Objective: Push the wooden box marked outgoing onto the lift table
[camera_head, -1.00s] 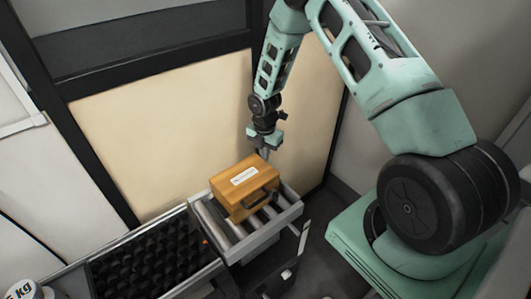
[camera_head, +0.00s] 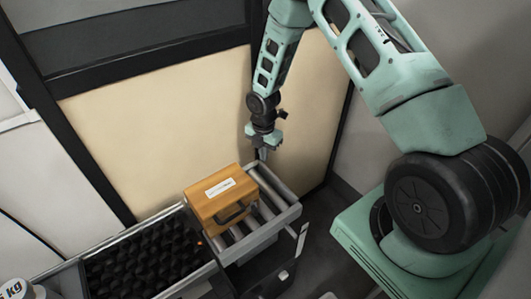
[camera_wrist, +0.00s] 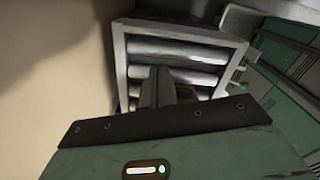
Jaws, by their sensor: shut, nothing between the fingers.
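The wooden box (camera_head: 215,203) is orange-brown with a dark handle on its front and a white label on top, too small to read. It sits upright on a grey-framed roller table (camera_head: 262,243), at its left part, next to a black-studded surface (camera_head: 140,258). I cannot tell which of these is the lift table. My gripper (camera_head: 263,154) is shut and empty, pointing down just right of the box's back right corner; contact is unclear. In the wrist view my gripper (camera_wrist: 161,88) shows over the rollers, with a small brown patch beside the fingers.
A beige wall panel (camera_head: 160,130) with a black frame stands close behind the tables. A white weight marked KG (camera_head: 14,290) is at the bottom left corner. The rollers right of the box (camera_head: 277,183) are bare. Green cabinets (camera_wrist: 288,75) show in the wrist view.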

